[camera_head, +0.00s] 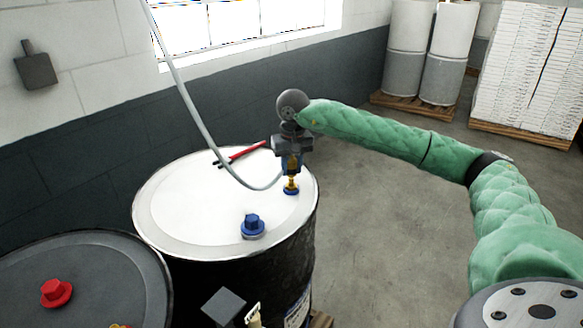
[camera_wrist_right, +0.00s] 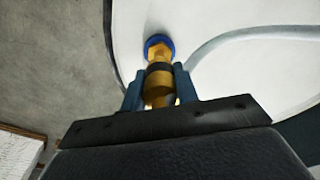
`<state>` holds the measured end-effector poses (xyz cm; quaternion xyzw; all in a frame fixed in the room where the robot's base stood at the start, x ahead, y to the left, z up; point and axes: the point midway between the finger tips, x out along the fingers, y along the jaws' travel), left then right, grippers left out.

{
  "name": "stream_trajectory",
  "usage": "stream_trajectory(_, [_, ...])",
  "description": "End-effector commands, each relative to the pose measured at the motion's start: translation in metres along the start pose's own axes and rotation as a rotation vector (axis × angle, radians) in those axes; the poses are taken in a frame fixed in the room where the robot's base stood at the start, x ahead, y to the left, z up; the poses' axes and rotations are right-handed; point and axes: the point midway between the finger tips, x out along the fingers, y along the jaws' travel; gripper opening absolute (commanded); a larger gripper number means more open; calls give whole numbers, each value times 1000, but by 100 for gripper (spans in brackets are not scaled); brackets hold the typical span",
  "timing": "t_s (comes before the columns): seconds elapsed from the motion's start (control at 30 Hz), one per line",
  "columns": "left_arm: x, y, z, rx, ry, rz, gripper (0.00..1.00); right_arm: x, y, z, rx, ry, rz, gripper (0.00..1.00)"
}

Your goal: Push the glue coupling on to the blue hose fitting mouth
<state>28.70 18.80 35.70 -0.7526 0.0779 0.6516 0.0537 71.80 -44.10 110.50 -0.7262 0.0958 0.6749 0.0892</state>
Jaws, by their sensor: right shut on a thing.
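My right gripper (camera_head: 291,170) is above the right part of the white drum top, pointing down. It is shut on the brass glue coupling (camera_head: 291,181), which also shows between the blue fingers in the right wrist view (camera_wrist_right: 158,76). The blue hose fitting mouth (camera_head: 291,191) is on the drum top right below the coupling; its blue ring shows in the wrist view (camera_wrist_right: 158,46). The coupling's end meets or nearly meets the ring; I cannot tell whether it is pushed on. My left gripper is not in view.
A pale hose (camera_head: 192,105) hangs from above and curves to the coupling. A blue cap (camera_head: 253,226) and a red-handled tool (camera_head: 247,152) are on the white-topped drum (camera_head: 170,210). A dark drum (camera_head: 105,262) with a red cap (camera_head: 56,292) stands at left.

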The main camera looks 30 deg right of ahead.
Motion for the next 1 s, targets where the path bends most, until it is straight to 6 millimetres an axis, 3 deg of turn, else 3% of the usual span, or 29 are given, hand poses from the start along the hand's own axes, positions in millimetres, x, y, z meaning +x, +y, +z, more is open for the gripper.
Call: stream_trajectory(1.0, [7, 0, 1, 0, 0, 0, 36, 0, 0, 0, 0, 0, 0, 0])
